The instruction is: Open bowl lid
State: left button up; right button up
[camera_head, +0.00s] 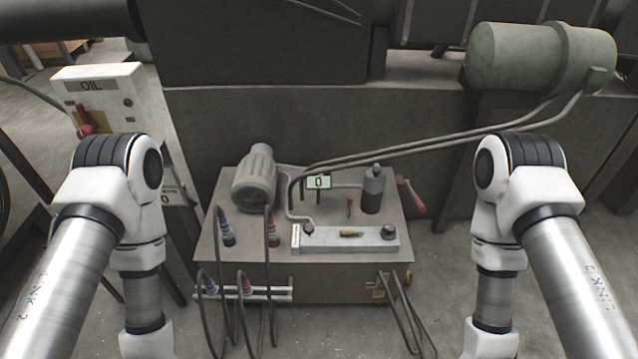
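No thing that I can clearly identify as a bowl shows. A hydraulic unit with a grey-brown top (215,240) stands on the floor ahead, between my arms. On it are a dark upright cylinder (373,192) with a narrower top and a small dark round cap (388,232) at the right end of a light grey block (330,243). I cannot tell whether either is the lid in question. My left and right arms come in from the sides and bend downward; both grippers are below the lower edge of the picture.
A ribbed motor (256,178), a small display reading 0 (319,182) and a red-handled crank (412,197) are on the unit. Hoses (236,310) loop down its front. A white OIL box (98,92) stands at left. A green tank (540,58) is at upper right.

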aim_at(373, 178)
jog(key=i+l+z, duration=0.25)
jog(key=l, duration=0.25)
jog(key=i+l+z, duration=0.3)
jog(key=i+l, duration=0.1)
